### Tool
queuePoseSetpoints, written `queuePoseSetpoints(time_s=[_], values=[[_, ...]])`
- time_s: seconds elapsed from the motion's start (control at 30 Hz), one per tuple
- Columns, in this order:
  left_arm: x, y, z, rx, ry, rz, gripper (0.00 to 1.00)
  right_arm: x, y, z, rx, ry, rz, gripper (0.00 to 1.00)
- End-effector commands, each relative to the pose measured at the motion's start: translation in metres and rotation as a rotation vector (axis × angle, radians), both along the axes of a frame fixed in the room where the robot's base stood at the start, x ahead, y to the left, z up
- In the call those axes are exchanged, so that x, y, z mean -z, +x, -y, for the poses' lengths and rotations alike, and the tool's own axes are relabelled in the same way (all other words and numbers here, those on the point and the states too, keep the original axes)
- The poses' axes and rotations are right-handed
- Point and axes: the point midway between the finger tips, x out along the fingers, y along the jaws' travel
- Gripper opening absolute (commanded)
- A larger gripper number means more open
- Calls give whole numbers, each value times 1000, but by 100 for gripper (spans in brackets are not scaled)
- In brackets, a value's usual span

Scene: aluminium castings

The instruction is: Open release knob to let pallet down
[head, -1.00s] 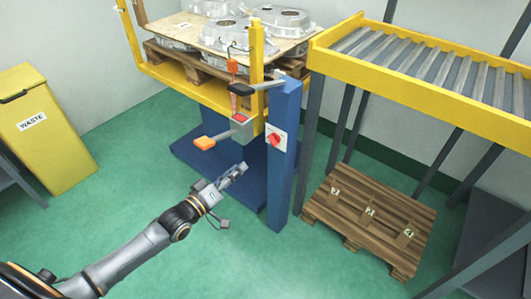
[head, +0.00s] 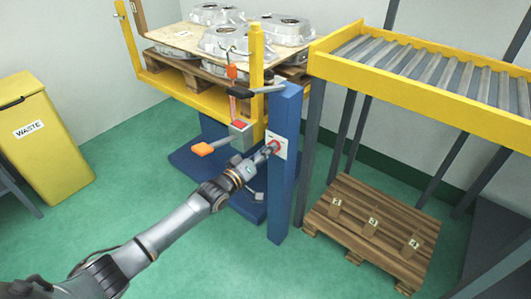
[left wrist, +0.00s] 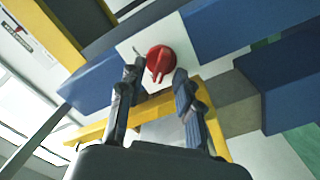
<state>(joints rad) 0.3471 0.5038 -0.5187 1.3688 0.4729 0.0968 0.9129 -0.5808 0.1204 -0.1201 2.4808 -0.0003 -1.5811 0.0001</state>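The red release knob (head: 275,146) sits on a white plate (head: 282,153) on the blue post (head: 279,195). In the left wrist view the knob (left wrist: 160,62) shows close up, with its plate (left wrist: 137,43). My left gripper (head: 266,153) is at the knob. In the left wrist view the gripper (left wrist: 157,74) is open, one finger on each side of the knob; I cannot tell whether either finger touches it. The pallet (head: 178,66), loaded with a board and several aluminium castings (head: 235,40), rests up on the yellow lift frame (head: 190,94). My right gripper is not in view.
An orange-tipped lever (head: 203,149) and a black-handled lever (head: 240,92) stick out near the post. A yellow roller conveyor (head: 400,82) stands right, with an empty wooden pallet (head: 365,230) on the floor below. A yellow waste bin (head: 42,140) stands left.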

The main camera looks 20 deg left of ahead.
Motion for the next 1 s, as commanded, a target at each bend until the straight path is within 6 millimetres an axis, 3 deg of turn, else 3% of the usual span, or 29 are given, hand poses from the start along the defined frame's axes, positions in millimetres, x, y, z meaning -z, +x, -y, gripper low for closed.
queuePoseSetpoints(time_s=[0.23, 0.4, 0.77, 1.0], values=[[0, 0, 0, 0, 0, 0, 32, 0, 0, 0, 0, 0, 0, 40], [0, 0, 0, 0, 0, 0, 0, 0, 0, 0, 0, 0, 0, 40], [-1, 0, 0, 0, 20, 7, 0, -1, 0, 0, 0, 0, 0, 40], [-2, 0, 1, -1, 123, 45, 0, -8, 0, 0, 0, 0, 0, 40]])
